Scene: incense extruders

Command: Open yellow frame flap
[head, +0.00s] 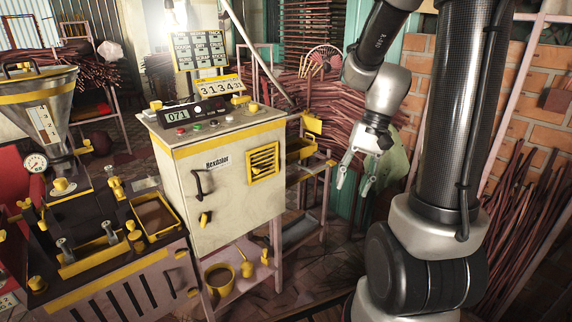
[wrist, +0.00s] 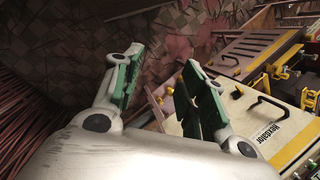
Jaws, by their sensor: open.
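The yellow frame flap (head: 263,160) is a square yellow frame with dark slanted slats on the front of the white cabinet (head: 205,215), right of its label. It looks flush with the cabinet front. My gripper (head: 355,176) is open and empty, right of the cabinet and well apart from the flap, with its fingers pointing down. In the wrist view my gripper (wrist: 162,70) shows two green-padded fingers spread apart. The cabinet front (wrist: 225,118) shows at the right there, with its label and dark handle. I cannot make out the flap in that view.
A side shelf with yellow parts (head: 310,150) stands right of the cabinet, near my gripper. A machine with a metal hopper (head: 40,95) stands at the left. Stick bundles (head: 520,220) lean at the right. Floor (head: 345,260) is clear below my gripper.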

